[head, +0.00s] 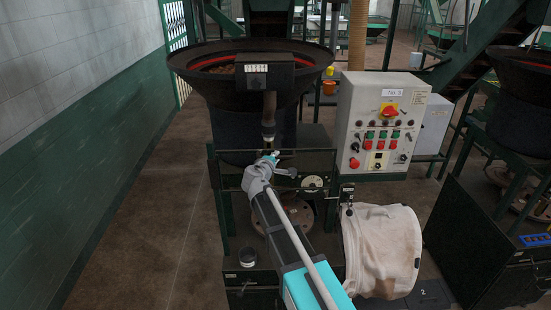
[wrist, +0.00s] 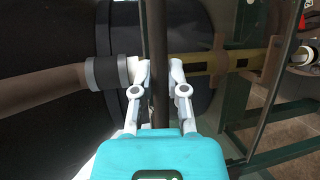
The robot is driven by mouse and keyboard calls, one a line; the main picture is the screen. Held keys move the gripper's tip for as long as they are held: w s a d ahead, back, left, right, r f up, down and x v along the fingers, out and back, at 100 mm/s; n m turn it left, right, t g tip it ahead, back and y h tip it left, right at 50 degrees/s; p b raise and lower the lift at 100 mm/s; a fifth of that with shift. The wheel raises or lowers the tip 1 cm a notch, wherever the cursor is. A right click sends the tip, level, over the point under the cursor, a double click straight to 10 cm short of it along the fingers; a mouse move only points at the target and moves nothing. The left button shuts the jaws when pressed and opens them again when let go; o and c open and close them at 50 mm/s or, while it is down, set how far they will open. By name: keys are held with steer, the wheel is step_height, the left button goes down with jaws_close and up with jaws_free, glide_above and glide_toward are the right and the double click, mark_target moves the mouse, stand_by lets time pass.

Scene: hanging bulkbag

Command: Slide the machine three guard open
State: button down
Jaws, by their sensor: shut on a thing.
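My gripper (head: 272,157) is at the front of the machine, below the dark hopper (head: 225,112) and left of the control box labelled No. 3 (head: 349,88). In the wrist view my gripper (wrist: 158,75) has its two white fingers on either side of a dark upright bar (wrist: 160,25) and is shut on it. The bar runs up and down past the fingers. I cannot tell from these frames how the bar joins the guard, or how far open the guard is. My arm hides part of the machine's front in the head view.
A whitish bulk bag (head: 385,250) hangs at the machine's lower right. A brown pipe (wrist: 40,88) with a grey collar lies just left of the fingers, and a yellowish bar (wrist: 205,68) lies to the right. Bare floor (head: 140,220) extends left of the machine.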

steer(key=c, duration=0.6)
jaws_free()
steer(key=shift+c, duration=0.2)
steer(key=shift+f, duration=0.2)
step_height(320, 180, down, 30)
steer(key=b, duration=3)
steer(key=shift+b, duration=0.3)
steer(key=shift+f, duration=0.1)
steer(key=shift+s, duration=0.1)
steer(key=p+v, duration=0.3)
steer(key=v, duration=1.2)
steer(key=shift+s+r, duration=0.2)
steer(key=shift+s, duration=0.1)
stand_by(1.0)
